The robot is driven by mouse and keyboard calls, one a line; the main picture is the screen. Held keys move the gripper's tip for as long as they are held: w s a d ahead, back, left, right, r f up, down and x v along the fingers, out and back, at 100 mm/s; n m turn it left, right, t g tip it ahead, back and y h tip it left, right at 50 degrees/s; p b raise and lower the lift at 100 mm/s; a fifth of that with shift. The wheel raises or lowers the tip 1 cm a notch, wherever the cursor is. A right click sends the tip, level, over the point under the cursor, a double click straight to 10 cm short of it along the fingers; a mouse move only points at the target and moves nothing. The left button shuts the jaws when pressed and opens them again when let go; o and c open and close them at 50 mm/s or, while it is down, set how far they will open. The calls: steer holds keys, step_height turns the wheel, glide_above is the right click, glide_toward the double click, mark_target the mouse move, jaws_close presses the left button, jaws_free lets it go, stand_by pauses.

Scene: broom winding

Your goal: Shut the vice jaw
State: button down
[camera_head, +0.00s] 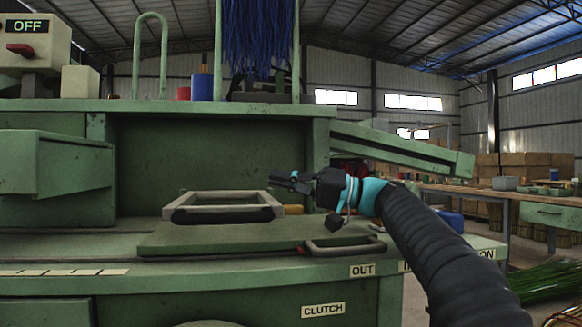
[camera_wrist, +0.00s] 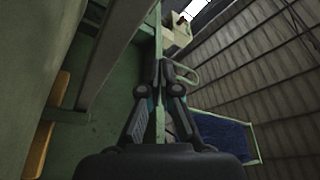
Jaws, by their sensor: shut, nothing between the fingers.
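A pale rectangular frame with a dark front bar (camera_head: 222,214) lies on the green machine bed (camera_head: 215,238). It looks like the vice jaw, but I cannot be sure. A curved handle with a dark grip (camera_head: 345,247) sits at the front right of the bed, near the OUT label (camera_head: 361,271). My gripper (camera_head: 274,178) is shut and empty, above the right end of the frame and apart from it. It points left. In the wrist view, my closed fingers (camera_wrist: 167,66) show against a green edge, with no frame visible between them.
A green machine wall (camera_head: 210,160) stands behind the bed. A sloping green chute (camera_head: 405,148) juts out on the right above my arm. Blue bristles (camera_head: 255,35) hang above; they also show in the wrist view (camera_wrist: 225,135). An OFF box (camera_head: 35,42) is at upper left.

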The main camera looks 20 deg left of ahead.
steer(key=shift+d+f, duration=0.25)
steer(key=shift+f, duration=0.3)
steer(key=shift+d, duration=0.15)
